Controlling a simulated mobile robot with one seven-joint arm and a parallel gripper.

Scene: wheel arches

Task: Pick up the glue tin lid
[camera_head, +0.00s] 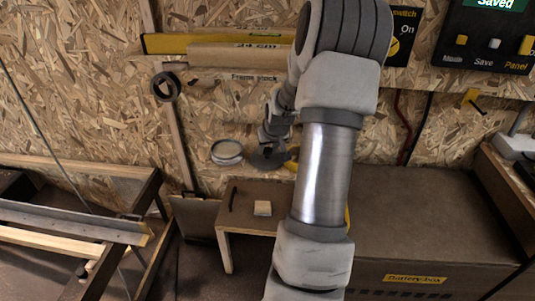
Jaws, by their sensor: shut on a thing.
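My gripper (268,149) is at the end of my arm, in front of the chipboard wall and above the back of a small brown table. It is shut on a dark grey round disc (266,160), which looks like the glue tin lid. The fingertips are small and dark here, so the exact grip is hard to see. A round, shallow tin-like thing (227,152) with a pale top and dark rim is just left of the disc, apart from it. Whether it is the glue tin I cannot tell.
The small brown table (240,218) holds a pale block (263,208) and a thin dark stick (232,199). A brown battery box (440,235) fills the right. A metal-railed frame (70,222) stands left. A yellow piece (291,166) shows beside my arm.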

